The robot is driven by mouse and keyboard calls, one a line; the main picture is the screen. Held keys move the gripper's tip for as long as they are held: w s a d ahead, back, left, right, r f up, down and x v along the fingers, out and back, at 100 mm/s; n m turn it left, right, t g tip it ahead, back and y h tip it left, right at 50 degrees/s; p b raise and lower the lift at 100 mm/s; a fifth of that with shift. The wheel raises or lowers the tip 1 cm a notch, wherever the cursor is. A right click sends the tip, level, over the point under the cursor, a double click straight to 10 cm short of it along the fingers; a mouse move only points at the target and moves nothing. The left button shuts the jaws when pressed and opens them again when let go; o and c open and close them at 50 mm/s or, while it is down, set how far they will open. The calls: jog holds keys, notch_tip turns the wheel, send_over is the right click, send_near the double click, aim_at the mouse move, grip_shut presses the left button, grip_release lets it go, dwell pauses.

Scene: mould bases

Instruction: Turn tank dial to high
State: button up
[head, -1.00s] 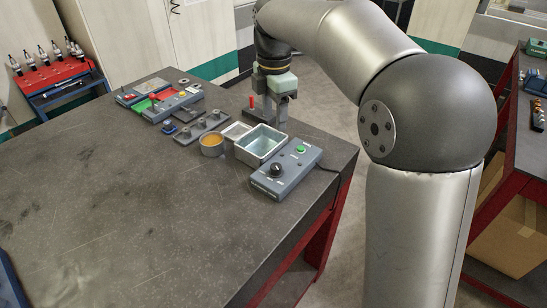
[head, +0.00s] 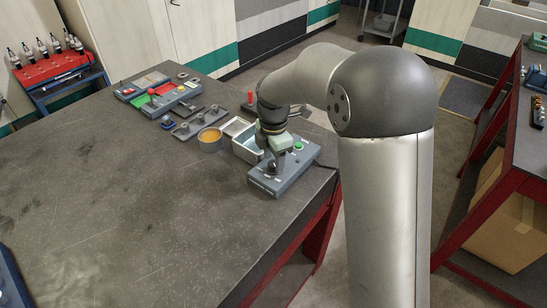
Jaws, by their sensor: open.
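The tank control box (head: 285,178) is a grey-blue slab near the table's right edge, with a black dial (head: 272,168) at its left end and a green button (head: 298,146) at its far right. The dial's pointer and marks are too small to read. The metal tank (head: 245,146) stands just behind the box, partly hidden by my arm. My gripper (head: 276,160) is open, pointing down at the dial end of the box. It partly covers the dial; I cannot tell whether its fingers touch it.
An orange-filled round cup (head: 209,138) and a grey bar with pegs (head: 194,127) stand left of the tank. The table's front and left (head: 110,210) are clear.

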jog(key=shift+f, duration=0.4)
jog(key=c, duration=1)
